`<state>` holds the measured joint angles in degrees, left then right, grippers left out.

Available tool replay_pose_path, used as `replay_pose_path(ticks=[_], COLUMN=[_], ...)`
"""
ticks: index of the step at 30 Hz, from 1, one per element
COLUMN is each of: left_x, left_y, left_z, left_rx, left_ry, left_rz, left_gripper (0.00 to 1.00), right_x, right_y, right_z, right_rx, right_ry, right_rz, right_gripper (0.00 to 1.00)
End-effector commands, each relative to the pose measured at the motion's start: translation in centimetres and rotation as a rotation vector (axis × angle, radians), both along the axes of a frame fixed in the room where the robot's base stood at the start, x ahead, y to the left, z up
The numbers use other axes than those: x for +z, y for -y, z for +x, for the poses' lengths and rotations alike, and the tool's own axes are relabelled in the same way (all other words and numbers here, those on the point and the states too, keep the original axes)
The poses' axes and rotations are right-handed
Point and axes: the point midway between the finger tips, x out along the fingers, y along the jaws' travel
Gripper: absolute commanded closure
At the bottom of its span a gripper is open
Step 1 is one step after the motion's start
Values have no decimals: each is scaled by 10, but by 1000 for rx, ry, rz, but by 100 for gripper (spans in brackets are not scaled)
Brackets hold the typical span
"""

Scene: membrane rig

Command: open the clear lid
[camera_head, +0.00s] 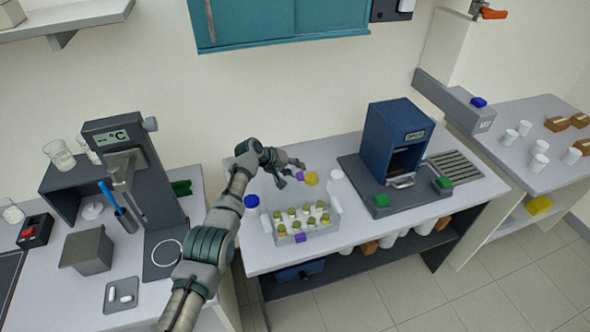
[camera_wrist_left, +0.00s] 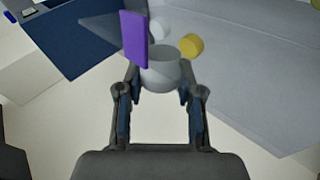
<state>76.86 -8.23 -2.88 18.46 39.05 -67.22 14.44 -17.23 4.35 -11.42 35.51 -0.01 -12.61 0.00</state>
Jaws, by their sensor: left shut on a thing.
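The clear box (camera_head: 284,240) stands on the middle bench and holds several yellow-topped vials. A purple tab (camera_head: 300,237) shows on its front wall. The clear lid is hard to make out; it seems raised at the back of the box. A second purple tab (camera_head: 299,176) sits beside the fingers of my left gripper (camera_head: 289,179). In the left wrist view this tab (camera_wrist_left: 133,40) stands left of the fingertips. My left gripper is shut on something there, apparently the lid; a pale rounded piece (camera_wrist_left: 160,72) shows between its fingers. My right gripper is out of view.
A blue-capped bottle (camera_head: 252,203), a yellow cap (camera_head: 311,178) and a white bottle (camera_head: 337,187) stand close to the box. A blue machine (camera_head: 400,138) is to the right. A grey stand (camera_head: 135,180) is to the left.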

Motion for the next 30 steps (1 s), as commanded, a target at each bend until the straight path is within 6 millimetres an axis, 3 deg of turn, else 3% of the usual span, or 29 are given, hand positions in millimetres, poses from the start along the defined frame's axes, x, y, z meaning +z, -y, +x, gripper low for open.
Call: replay_pose_path(ticks=[1,10,11,14,30], left_x=[-10,-12,-12,-11,5], left_y=[-1,-1,-1,-1,-8], left_z=[-3,-4,-4,-4,-4], left_rx=[-1,-2,-3,-3,-1], left_ry=[-20,-25,-24,-21,-7], left_rz=[8,8,8,7,0], left_gripper=[100,100,59,37,37], right_x=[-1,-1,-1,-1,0], right_y=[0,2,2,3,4], right_z=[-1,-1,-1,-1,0], right_rx=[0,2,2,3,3], right_ry=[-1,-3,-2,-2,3], right_rz=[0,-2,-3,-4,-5], right_gripper=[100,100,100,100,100])
